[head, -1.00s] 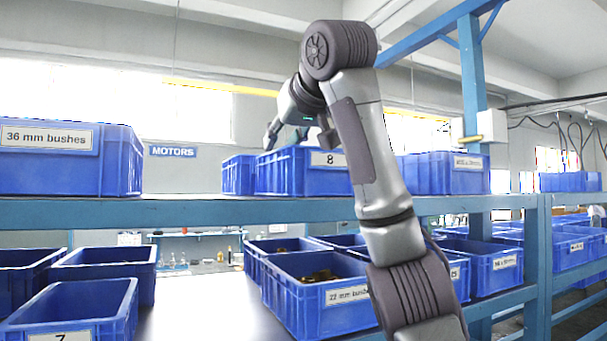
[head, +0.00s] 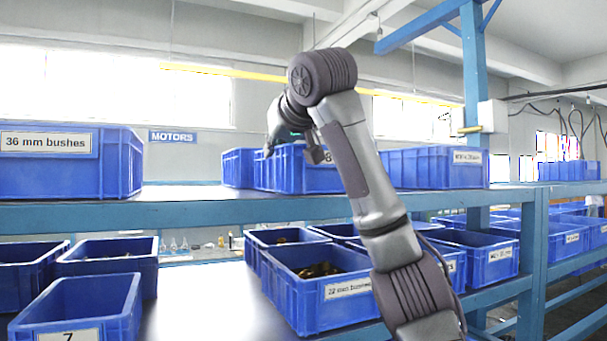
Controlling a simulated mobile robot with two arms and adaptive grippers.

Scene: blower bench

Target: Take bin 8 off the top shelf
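Bin 8 (head: 287,178) is a blue bin standing on the top shelf (head: 250,212), near the middle of the head view. Its white label is mostly hidden behind my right arm. My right gripper (head: 291,156) is in front of the bin's upper part in the picture, with its fingers apart and pointing down. Whether a finger touches the bin's rim cannot be told. My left gripper is not in view.
Close to bin 8 on the shelf are a blue bin (head: 238,168) at left and another (head: 435,168) at right. The 36 mm bushes bin (head: 60,178) is far left. Several open bins, one of 22 mm bushes (head: 310,308), stand below.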

